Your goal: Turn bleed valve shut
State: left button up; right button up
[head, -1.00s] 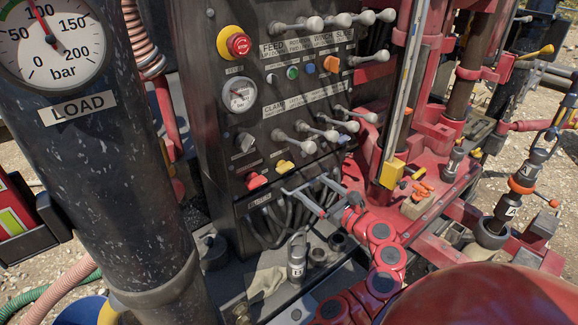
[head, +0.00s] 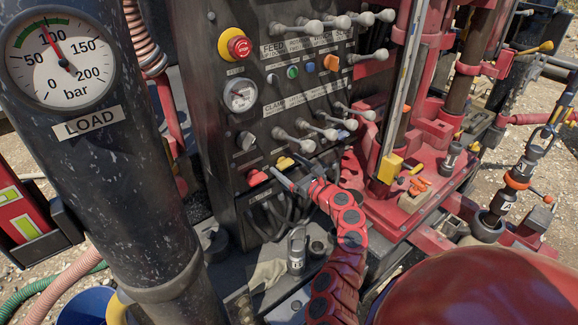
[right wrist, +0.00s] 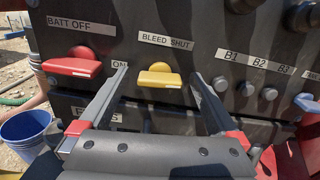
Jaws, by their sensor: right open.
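The bleed valve's yellow handle (right wrist: 160,77) sits on the dark panel under a "BLEED SHUT" label (right wrist: 166,41) in the right wrist view. Its wide front edge lies roughly level. In the head view the yellow handle (head: 285,162) is low on the panel, partly behind my gripper. My right gripper (right wrist: 158,74) is open, with one finger on each side of the handle and gaps showing on both sides. In the head view my right gripper (head: 286,170) is at the lower panel. My left gripper is not in view.
A red "BATT OFF" handle (right wrist: 73,65) is close left of the fingers. Several small knobs (right wrist: 246,89) are to the right. Levers (head: 318,131) stick out above the gripper. Hoses (head: 270,218) hang below. A black column with a load gauge (head: 60,62) stands left.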

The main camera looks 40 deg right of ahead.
jog(key=c, duration=1.4)
jog(key=shift+o, duration=0.2)
jog(key=shift+f+n+b, duration=0.1)
jog(key=shift+n+b, duration=0.9)
jog(key=shift+b, duration=0.2)
jog(key=n+b, duration=0.8)
jog(key=b, duration=0.1)
jog(key=n+b, duration=0.4)
jog(key=shift+a+f, duration=0.15)
jog(key=shift+f, duration=0.1)
jog(key=shift+r+n+b, duration=0.2)
jog(key=shift+n+b, duration=1.3)
jog(key=shift+b, duration=0.1)
jog(key=o, duration=1.4)
jog(key=shift+c, duration=0.2)
